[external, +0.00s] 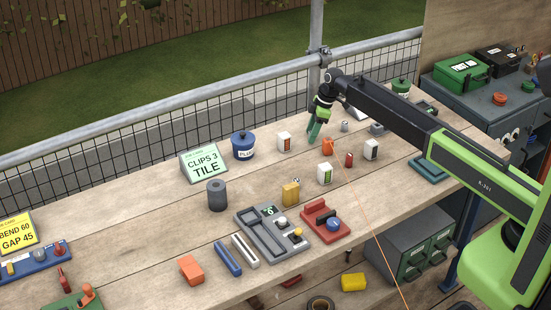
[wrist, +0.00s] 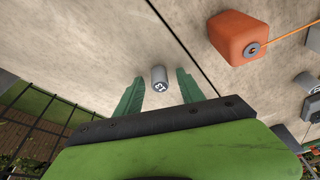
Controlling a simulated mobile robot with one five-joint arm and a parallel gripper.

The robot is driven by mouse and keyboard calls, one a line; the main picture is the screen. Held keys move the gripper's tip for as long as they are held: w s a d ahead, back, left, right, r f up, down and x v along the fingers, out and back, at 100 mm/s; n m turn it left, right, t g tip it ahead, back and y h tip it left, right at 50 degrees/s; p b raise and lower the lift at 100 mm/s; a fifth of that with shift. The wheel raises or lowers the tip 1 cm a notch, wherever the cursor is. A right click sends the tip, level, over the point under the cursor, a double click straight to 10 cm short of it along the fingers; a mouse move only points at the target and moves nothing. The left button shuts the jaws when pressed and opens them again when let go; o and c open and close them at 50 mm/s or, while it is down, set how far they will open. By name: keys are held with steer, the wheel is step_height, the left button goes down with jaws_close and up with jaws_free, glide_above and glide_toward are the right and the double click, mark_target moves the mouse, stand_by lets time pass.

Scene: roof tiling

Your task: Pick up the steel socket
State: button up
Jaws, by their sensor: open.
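The steel socket is a small grey cylinder (wrist: 159,77) with a dark face marked with white characters. In the wrist view it appears between the two green fingers, close to their tips. In the external view it stands on the wooden bench (external: 344,126), just right of my gripper (external: 314,134). My gripper is open and points down; its fingers are apart with nothing held. I cannot tell how high the fingertips are above the bench.
An orange block with a string (external: 327,146) lies close by; it also shows in the wrist view (wrist: 238,38). White boxes (external: 284,141) (external: 371,149) and a red cylinder (external: 349,160) stand around. A mesh fence and rail (external: 225,90) run behind the bench.

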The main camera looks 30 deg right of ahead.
jaws_close()
stand_by(0.3)
steer(key=shift+r+p, duration=0.35)
steer(key=shift+p, duration=0.2)
step_height(320, 180, up, 4)
steer(key=p, duration=0.4)
steer(key=shift+r, duration=0.15)
steer(key=s+d+r+p, duration=0.2)
steer(key=d+r+p, duration=0.1)
steer(key=d, duration=0.2)
steer(key=s+d+r+p, duration=0.2)
steer(key=d+r+p, duration=0.1)
steer(key=d, duration=0.2)
steer(key=shift+s+d, duration=0.25)
steer(key=shift+d, duration=0.15)
